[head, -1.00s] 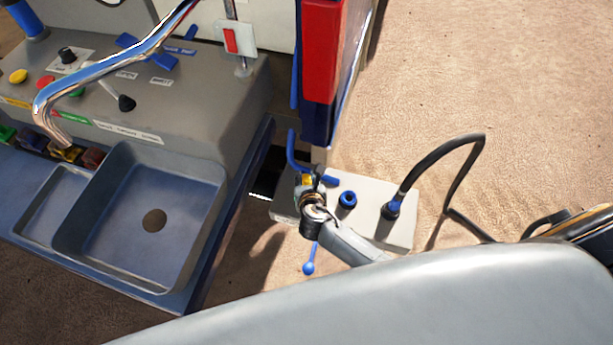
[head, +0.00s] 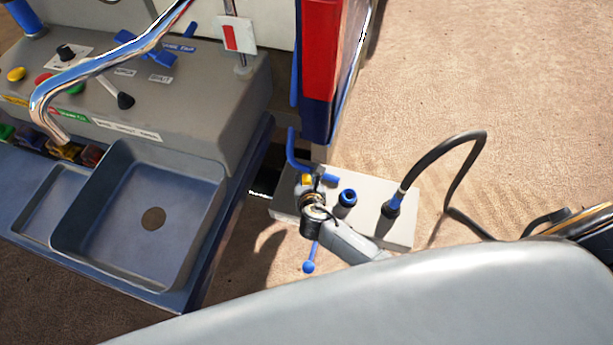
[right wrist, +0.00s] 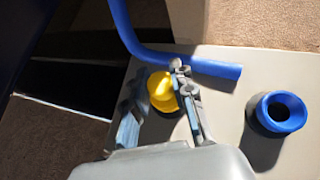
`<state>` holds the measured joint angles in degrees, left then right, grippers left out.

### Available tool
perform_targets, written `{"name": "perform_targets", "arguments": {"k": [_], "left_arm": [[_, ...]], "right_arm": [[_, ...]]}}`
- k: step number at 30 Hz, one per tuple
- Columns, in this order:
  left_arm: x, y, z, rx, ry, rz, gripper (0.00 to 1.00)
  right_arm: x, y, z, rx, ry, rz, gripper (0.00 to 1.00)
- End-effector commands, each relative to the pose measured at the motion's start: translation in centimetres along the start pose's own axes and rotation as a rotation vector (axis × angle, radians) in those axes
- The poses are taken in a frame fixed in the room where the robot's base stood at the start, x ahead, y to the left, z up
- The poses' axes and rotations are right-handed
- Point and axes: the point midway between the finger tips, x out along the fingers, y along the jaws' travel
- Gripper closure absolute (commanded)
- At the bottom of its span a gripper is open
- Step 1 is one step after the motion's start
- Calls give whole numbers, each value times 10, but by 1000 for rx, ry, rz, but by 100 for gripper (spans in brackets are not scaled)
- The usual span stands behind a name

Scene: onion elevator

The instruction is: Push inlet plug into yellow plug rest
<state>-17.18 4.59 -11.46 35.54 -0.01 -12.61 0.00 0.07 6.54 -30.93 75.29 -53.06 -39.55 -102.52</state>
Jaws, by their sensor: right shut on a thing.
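My right gripper (right wrist: 160,95) reaches down over the pale plate. Its fingers stand on both sides of a round yellow piece (right wrist: 162,90), which I take for the inlet plug, and are shut on it. In the head view a bit of yellow (head: 307,179) shows just beyond my right wrist, which covers most of this spot. I cannot tell the yellow plug rest apart from the yellow piece, nor how deep the piece sits. My left gripper is not in view.
The pale plate (head: 372,228) also bears an empty-looking blue ring socket (head: 347,198) and a blue-and-black plug (head: 391,207) with a black cable. A bent blue pipe (right wrist: 215,68) runs close beside my fingers. A sink (head: 190,185) with a chrome tap stands left.

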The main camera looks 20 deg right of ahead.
Motion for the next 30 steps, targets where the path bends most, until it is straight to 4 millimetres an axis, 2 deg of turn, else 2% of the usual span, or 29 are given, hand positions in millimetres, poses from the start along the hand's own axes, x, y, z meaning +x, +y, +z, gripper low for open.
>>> {"name": "perform_targets", "arguments": {"k": [2,3,6,7,16,20,23,30], "left_arm": [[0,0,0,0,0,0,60],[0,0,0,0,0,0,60],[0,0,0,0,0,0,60],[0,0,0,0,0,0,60],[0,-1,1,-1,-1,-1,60],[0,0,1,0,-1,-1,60],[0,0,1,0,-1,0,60],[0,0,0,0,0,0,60]], "right_arm": [[0,0,0,0,0,0,97],[0,0,0,0,0,0,72],[0,0,0,-1,0,0,51],[0,0,0,-1,0,0,49],[-1,0,0,-1,0,0,49],[-10,0,-1,-2,0,1,49],[-24,0,-1,-1,0,1,49],[-75,0,-1,-1,1,2,49]]}}
